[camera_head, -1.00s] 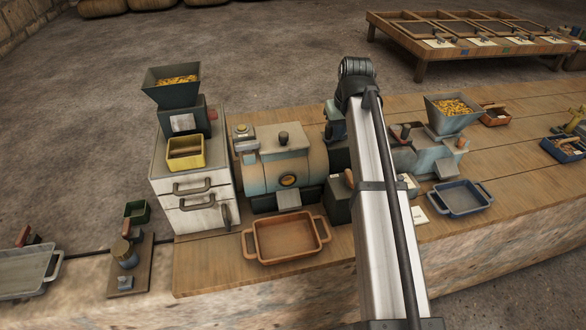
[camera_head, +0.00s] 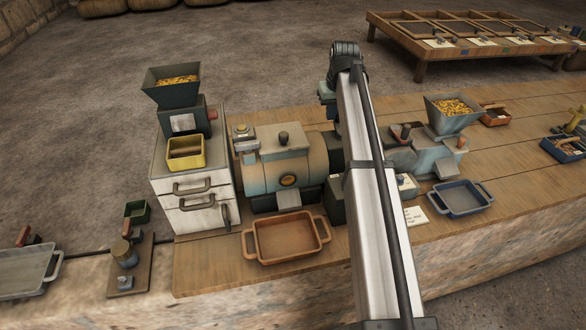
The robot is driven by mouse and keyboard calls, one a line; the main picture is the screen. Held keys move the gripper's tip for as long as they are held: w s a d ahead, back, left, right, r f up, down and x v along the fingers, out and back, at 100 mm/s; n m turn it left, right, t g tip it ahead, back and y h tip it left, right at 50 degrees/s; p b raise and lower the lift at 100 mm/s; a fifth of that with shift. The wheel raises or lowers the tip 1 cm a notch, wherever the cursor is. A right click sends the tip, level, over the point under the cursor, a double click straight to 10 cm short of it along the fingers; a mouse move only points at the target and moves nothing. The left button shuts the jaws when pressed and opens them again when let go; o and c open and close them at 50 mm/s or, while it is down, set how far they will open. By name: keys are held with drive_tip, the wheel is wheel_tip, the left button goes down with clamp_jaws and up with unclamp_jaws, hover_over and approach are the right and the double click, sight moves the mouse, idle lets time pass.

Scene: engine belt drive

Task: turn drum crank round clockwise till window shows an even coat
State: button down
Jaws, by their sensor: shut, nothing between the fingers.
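The drum (camera_head: 312,152) lies on its side in a teal and tan housing on the bench, left of my arm. A small round amber window (camera_head: 289,181) is on its front; I cannot tell how even the coat behind it is. A dark box (camera_head: 337,202) stands at the drum's right end, partly covered by my arm. The drum crank does not show; my arm link covers the area right of the drum. My gripper is not in view, hidden behind or beyond my arm.
An orange-brown tray (camera_head: 286,238) sits in front of the drum. A white drawer cabinet (camera_head: 190,217) with a dark hopper (camera_head: 168,92) and yellow bin (camera_head: 185,153) stands left. A second hopper machine (camera_head: 430,155) and blue tray (camera_head: 462,198) stand right of my arm.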

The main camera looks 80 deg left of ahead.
drive_tip(key=w, duration=0.3)
drive_tip(key=shift+a, duration=0.1)
drive_tip(key=shift+s+r, duration=0.1)
drive_tip(key=shift+r, duration=3.9)
